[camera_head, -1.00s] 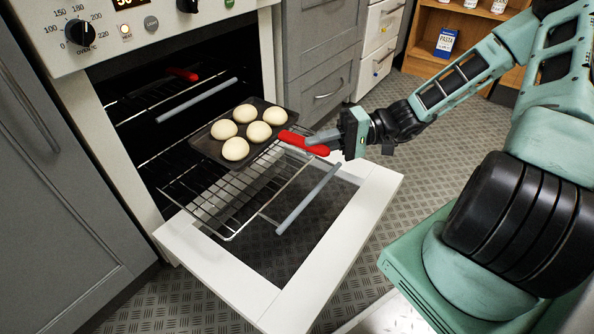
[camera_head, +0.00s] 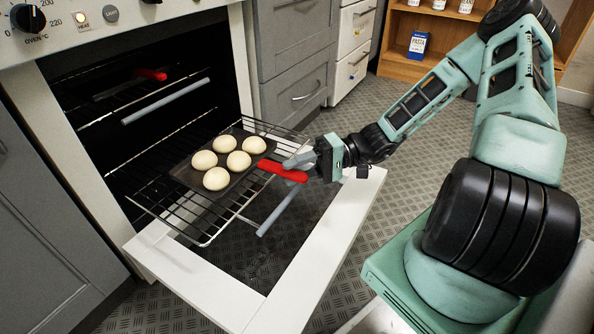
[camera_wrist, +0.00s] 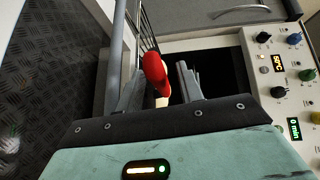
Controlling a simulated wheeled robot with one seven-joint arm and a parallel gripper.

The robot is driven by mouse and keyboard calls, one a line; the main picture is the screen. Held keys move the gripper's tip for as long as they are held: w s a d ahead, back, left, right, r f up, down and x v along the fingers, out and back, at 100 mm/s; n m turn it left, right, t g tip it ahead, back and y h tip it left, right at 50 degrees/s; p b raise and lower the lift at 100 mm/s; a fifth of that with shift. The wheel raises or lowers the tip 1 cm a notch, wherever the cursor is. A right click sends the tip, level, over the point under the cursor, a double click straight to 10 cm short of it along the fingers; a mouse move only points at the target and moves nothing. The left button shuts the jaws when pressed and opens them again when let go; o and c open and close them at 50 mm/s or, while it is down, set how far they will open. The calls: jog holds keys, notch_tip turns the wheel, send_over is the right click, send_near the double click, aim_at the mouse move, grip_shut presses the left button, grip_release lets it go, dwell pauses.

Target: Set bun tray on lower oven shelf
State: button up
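A dark bun tray (camera_head: 181,173) holding several pale round buns (camera_head: 215,178) lies on the pulled-out lower wire shelf (camera_head: 160,212). A red handle (camera_head: 283,171) sticks out at the tray's near right edge. It also shows in the wrist view (camera_wrist: 156,74). My gripper (camera_head: 301,160) is at the outer end of this handle. In the wrist view my gripper's fingers (camera_wrist: 160,88) stand on either side of the red handle, with a visible gap to the right finger.
The white oven door (camera_head: 200,292) is folded down below the shelf. A grey bar (camera_head: 277,211) runs below the red handle. Inside the oven is an upper rack with another red handle (camera_head: 150,75). Grey drawers (camera_head: 290,75) stand right of the oven; floor beyond is clear.

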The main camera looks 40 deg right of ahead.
jog(key=shift+d+r, duration=0.1)
jog(key=shift+d, duration=0.2)
jog(key=p+v, duration=0.6)
jog(key=v, duration=0.5)
jog(key=shift+d, duration=0.2)
